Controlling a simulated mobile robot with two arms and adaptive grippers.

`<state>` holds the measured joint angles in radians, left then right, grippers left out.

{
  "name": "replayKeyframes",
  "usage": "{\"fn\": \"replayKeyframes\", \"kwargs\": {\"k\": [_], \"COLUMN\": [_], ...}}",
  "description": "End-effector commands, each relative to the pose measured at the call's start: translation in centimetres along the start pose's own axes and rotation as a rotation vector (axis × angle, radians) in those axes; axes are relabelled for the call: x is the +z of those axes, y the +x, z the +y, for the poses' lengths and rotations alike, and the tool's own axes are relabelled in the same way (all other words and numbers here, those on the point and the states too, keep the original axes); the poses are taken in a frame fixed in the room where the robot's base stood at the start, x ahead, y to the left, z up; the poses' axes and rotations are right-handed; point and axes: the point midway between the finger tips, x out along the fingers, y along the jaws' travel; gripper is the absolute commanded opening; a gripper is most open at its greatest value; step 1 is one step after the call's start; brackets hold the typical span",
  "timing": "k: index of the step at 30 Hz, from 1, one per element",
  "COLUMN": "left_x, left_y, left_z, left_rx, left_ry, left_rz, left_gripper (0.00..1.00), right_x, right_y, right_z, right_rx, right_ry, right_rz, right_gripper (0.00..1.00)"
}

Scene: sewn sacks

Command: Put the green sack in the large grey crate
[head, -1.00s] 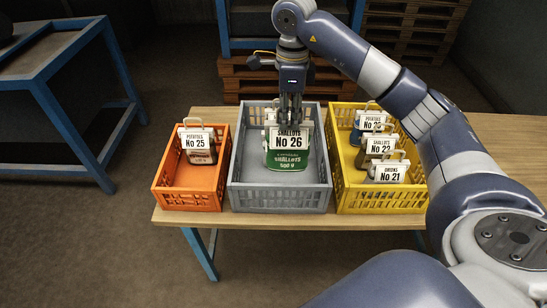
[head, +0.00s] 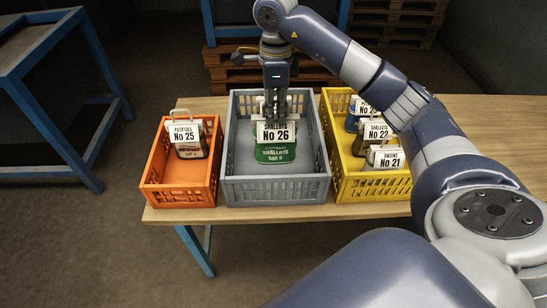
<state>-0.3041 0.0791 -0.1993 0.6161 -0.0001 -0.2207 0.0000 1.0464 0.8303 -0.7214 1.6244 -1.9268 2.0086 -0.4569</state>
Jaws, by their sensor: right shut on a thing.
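The green sack (head: 275,153), marked Shallots with a white No 26 tag (head: 276,132), hangs upright within the outline of the large grey crate (head: 277,190) in the head view. My right gripper (head: 275,114) comes down from above and is shut on the top of the sack, behind the tag. The sack's lower part shows inside the crate walls. Whether its bottom touches the crate floor I cannot tell. My left gripper is not in view.
An orange crate (head: 180,198) with a potatoes sack (head: 190,150) stands to the left. A yellow crate (head: 375,186) with several tagged sacks stands to the right, partly behind my right arm. The wooden table (head: 480,125) is bare at the right.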

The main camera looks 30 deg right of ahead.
Motion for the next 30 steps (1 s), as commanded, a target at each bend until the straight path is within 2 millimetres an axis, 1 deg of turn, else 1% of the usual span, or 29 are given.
{"fn": "replayKeyframes", "kwargs": {"k": [1, 4, 8, 12, 15, 22, 27, 30], "left_x": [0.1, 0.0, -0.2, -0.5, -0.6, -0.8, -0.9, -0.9], "left_y": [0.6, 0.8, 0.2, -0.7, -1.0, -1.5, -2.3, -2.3], "left_z": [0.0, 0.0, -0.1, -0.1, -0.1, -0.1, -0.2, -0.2], "left_rx": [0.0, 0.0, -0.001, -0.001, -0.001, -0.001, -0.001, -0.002], "left_ry": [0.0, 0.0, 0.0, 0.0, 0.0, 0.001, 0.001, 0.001], "left_rz": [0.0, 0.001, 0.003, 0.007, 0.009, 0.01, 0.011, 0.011], "left_gripper": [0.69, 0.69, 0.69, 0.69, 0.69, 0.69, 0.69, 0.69], "right_x": [0.0, 0.0, 0.0, 0.0, 0.0, 0.0, 0.0, 0.0], "right_y": [1.1, 2.1, 3.8, 6.2, 7.5, 9.3, 11.6, 12.2], "right_z": [0.0, 0.0, 0.0, 0.1, 0.0, 0.0, 0.0, -0.1], "right_rx": [0.0, -0.001, 0.002, 0.003, 0.001, 0.0, 0.001, -0.003], "right_ry": [0.0, 0.001, 0.001, 0.001, 0.001, 0.0, 0.0, 0.0], "right_rz": [-0.001, 0.0, 0.001, 0.0, 0.0, -0.001, 0.0, -0.002], "right_gripper": [0.0, 0.0, 0.0, 0.0, 0.0, 0.0, 0.0, 0.0]}}
